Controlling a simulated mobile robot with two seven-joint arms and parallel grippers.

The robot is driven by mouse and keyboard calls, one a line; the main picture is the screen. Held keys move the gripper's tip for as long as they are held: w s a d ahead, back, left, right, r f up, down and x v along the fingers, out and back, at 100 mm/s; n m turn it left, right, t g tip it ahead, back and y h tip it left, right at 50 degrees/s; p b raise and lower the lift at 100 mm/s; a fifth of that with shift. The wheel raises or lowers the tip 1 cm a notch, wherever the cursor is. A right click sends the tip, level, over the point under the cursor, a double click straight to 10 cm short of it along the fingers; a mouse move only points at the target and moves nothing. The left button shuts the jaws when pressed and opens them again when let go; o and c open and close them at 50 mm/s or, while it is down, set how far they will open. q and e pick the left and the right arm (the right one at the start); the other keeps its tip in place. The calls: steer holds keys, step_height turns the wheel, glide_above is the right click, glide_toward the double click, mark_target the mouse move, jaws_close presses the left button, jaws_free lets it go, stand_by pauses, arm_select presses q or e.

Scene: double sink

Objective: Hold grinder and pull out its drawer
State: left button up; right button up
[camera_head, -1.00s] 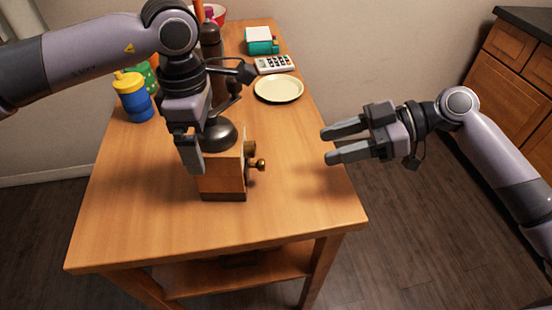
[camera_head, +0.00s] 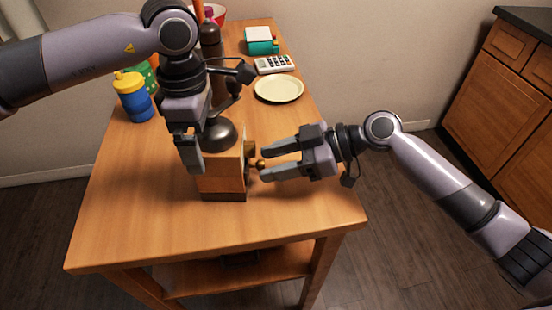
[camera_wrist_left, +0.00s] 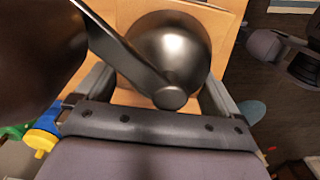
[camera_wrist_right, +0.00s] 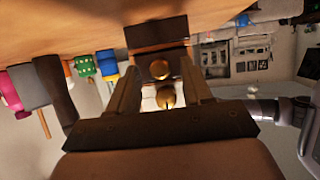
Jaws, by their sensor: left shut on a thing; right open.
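The grinder is a wooden box (camera_head: 222,181) with a dark metal dome (camera_head: 220,133) and crank on top, upright on the table. My left gripper (camera_head: 193,160) is shut on the grinder; in the left wrist view its fingers stand on either side below the dome (camera_wrist_left: 170,50). A brass drawer knob (camera_head: 260,163) sticks out from the grinder's right side. My right gripper (camera_head: 265,162) is open, with its fingertips on either side of that knob. In the right wrist view two brass knobs show between the fingers, one nearer the box (camera_wrist_right: 159,69) and one closer (camera_wrist_right: 166,97).
A cream plate (camera_head: 279,89), a calculator (camera_head: 274,64) and a teal box (camera_head: 261,42) stand at the back right of the wooden table (camera_head: 150,215). A blue and yellow cup (camera_head: 134,98) stands at the left. The front of the table is clear.

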arm_select(q)
steer(key=shift+r, duration=0.1)
arm_select(e)
jaws_close()
steer(key=d, duration=0.5)
steer(key=shift+s, duration=0.1)
jaws_free()
steer(key=v, duration=1.2)
